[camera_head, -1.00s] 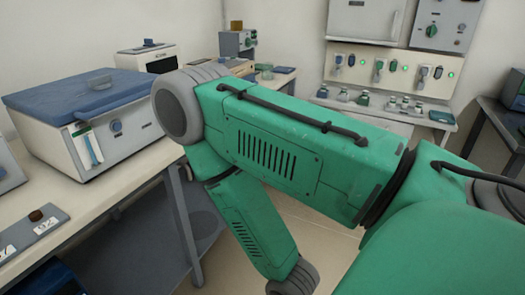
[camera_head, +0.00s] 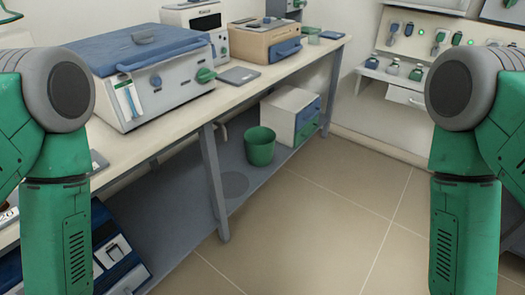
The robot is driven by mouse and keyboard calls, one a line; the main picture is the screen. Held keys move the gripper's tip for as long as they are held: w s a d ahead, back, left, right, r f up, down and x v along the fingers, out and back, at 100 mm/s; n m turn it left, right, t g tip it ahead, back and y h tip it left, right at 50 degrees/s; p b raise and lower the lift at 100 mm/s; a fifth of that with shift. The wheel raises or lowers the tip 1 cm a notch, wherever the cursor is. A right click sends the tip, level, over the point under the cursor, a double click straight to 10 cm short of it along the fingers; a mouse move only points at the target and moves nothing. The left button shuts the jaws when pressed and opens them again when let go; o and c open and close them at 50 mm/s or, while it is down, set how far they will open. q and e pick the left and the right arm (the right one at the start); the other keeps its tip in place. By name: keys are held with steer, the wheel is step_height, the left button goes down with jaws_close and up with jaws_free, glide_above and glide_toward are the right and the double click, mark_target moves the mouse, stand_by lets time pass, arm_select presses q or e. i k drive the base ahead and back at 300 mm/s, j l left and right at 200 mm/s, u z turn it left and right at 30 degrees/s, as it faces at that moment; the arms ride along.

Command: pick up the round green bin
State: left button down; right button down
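The round green bin (camera_head: 260,147) stands upright on the grey lower shelf (camera_head: 240,175) under the long bench, left of the picture's middle. Its open rim faces up and nothing covers it. My two green arms hang at the left and right edges of the view, both well apart from the bin. Their grippers are below the picture and out of sight.
A white box with blue and green drawers (camera_head: 290,115) stands just right of the bin. A bench leg (camera_head: 215,180) rises at the shelf's front edge, left of the bin. The tiled floor (camera_head: 310,220) before the bench is clear.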

mark_target(259, 141)
steer(key=i+l, duration=0.95)
steer(key=l, duration=0.2)
steer(key=i+l, duration=0.45)
steer(key=i+l+u, duration=0.1)
steer(key=i+l, duration=0.4)
steer(key=l, duration=0.2)
